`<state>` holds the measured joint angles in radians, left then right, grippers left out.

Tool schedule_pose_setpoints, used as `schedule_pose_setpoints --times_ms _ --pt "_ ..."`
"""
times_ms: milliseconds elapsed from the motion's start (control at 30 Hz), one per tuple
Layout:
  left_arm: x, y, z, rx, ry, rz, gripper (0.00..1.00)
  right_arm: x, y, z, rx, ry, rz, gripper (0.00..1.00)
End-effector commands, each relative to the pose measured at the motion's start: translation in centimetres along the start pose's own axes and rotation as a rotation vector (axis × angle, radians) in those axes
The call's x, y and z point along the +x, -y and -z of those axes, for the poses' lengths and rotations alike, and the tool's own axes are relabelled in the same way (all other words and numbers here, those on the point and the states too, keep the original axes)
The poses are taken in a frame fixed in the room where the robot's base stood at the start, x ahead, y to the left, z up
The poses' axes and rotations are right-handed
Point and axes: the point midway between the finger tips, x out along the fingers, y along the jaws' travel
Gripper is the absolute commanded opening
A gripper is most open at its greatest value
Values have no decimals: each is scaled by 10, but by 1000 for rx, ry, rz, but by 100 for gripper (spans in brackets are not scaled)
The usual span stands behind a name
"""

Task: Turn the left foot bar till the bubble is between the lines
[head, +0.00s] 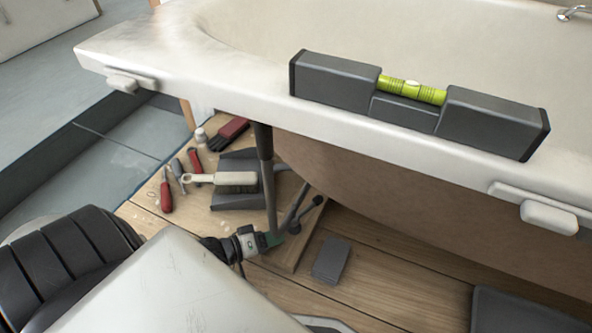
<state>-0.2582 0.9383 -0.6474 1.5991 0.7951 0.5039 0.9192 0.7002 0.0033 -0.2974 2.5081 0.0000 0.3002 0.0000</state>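A dark grey spirit level (330,78) lies along the white tub rim (225,88). Its yellow-green vial (432,95) shows a pale bubble (412,84) near the middle; its place against the lines is too small to judge. Below the rim, a dark upright leg (265,155) goes down to the floor. By its foot is a thin dark bar (296,206) with round knobs. My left gripper (272,240) is low at the leg's foot, close beside the bar's near end. Its fingers are too small and overlapped to show whether they grip it. My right gripper is out of view.
A dark grey block (331,260) lies right of the gripper. The tub's brown side (370,185) curves close behind.

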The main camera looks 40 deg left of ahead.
Motion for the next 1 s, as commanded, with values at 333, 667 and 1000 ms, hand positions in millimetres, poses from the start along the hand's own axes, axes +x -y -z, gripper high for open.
schedule_pose_setpoints --times_ms 333,667,1000 --pt "-4 -1 -2 -5 8 -4 0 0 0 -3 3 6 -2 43" --pt "-3 -1 -1 -4 5 -5 52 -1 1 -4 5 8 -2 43" --pt "-32 -5 2 -3 6 0 52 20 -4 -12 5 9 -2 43"
